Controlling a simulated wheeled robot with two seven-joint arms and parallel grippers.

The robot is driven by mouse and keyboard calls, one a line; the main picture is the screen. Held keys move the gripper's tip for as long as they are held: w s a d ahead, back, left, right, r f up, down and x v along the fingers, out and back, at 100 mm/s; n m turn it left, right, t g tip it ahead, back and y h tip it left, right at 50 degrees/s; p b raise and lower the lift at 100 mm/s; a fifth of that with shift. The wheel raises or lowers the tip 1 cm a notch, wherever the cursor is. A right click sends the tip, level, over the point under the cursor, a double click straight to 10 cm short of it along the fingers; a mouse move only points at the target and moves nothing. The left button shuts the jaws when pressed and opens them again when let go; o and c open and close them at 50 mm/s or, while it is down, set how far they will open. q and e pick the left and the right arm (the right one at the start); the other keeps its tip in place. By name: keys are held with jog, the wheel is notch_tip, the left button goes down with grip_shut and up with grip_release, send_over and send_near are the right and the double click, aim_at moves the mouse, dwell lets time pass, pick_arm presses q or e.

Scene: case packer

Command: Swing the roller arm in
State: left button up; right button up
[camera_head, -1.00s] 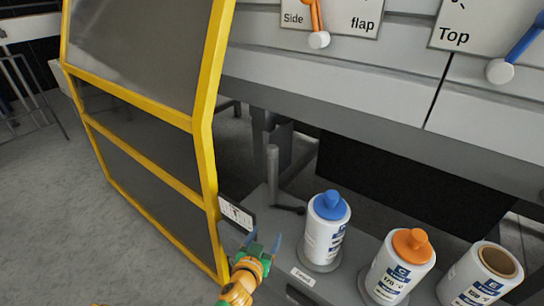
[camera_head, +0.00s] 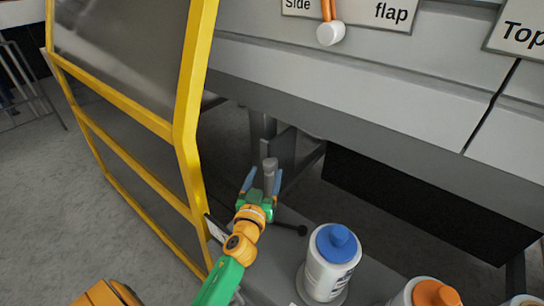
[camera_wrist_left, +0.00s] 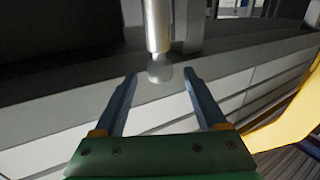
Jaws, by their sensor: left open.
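The grey upright cylinder (camera_head: 269,168), which looks like the roller of the roller arm, stands beside the yellow-framed guard, under the machine's pale panels. A dark bar with a round end (camera_head: 301,230) lies low near its foot. My left gripper (camera_head: 263,182) is open at the cylinder, and its fingers hide part of it. In the left wrist view the cylinder (camera_wrist_left: 157,25) ends in a pale rounded tip between the spread blue fingertips (camera_wrist_left: 160,76). I cannot tell whether they touch. My right gripper does not show.
The yellow-framed guard (camera_head: 187,130) stands close to the left of my left arm. A blue-capped bottle (camera_head: 327,270) and an orange-capped bottle (camera_head: 425,293) stand at the front right. A side flap sign (camera_head: 350,12) with an orange lever is above. Open floor lies beyond the guard.

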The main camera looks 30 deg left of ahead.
aim_at(267, 168)
pick_arm(q)
jog(key=x, duration=0.3)
jog(key=shift+w+a+r, duration=0.1)
jog(key=shift+w+r, duration=0.1)
jog(key=shift+r, duration=0.15)
jog(key=shift+w+a+f, duration=0.2)
jog(key=shift+w, duration=0.3)
jog(key=shift+s+r, duration=0.1)
jog(key=c, duration=0.5)
grip_shut()
